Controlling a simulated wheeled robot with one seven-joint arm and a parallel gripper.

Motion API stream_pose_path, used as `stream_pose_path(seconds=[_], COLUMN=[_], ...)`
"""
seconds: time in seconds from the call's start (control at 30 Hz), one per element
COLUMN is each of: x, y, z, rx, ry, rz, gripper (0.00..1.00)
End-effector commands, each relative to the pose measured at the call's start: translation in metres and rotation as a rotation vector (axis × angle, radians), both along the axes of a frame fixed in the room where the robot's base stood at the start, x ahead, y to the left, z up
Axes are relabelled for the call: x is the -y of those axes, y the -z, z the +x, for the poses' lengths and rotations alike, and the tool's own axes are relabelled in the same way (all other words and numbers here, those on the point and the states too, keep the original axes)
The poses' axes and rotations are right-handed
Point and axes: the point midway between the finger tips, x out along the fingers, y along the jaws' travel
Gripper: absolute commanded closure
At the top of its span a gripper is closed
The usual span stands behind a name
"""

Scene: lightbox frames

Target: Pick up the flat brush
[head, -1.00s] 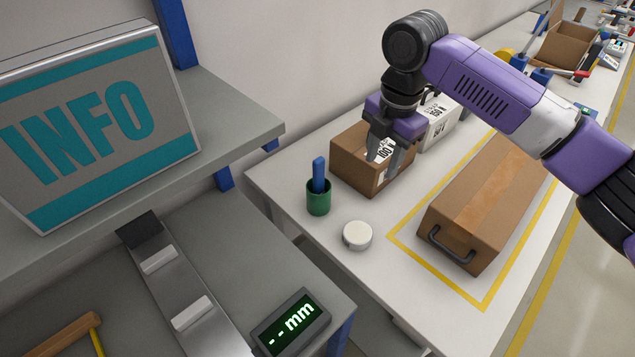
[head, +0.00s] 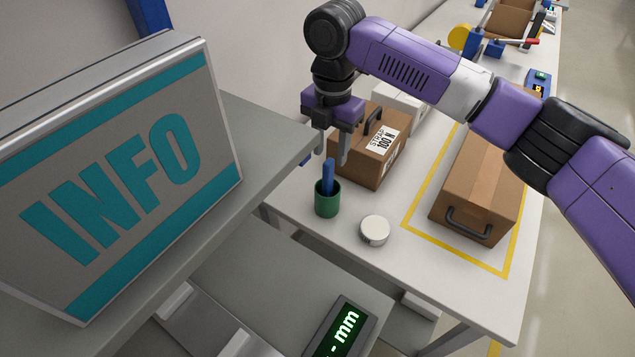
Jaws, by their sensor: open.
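A blue upright handle, which looks like the flat brush (head: 328,176), stands in a green cup (head: 327,203) on the white table; its lower end is hidden inside the cup. My gripper (head: 325,158) points down with its fingers apart, and nothing shows held between them. In the head view the fingertips appear at about the height of the handle's top, one on either side. I cannot tell from this one view whether the handle is truly between them or whether they touch it.
A cardboard box with a handle (head: 372,165) stands just right of the gripper. A round white tin (head: 374,231) sits right of the cup. A long brown case (head: 472,195) lies in the yellow outline. An INFO sign (head: 130,190) and shelf stand at left.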

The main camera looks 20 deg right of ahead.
Motion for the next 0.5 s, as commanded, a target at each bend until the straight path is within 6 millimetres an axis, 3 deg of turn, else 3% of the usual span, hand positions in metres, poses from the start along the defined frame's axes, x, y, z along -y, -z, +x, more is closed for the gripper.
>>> stream_pose_path(seconds=[0.5], x=[-0.003], y=[0.061], z=[-0.001], rx=[-0.002], ry=[0.001], rz=[-0.002], gripper=[0.58])
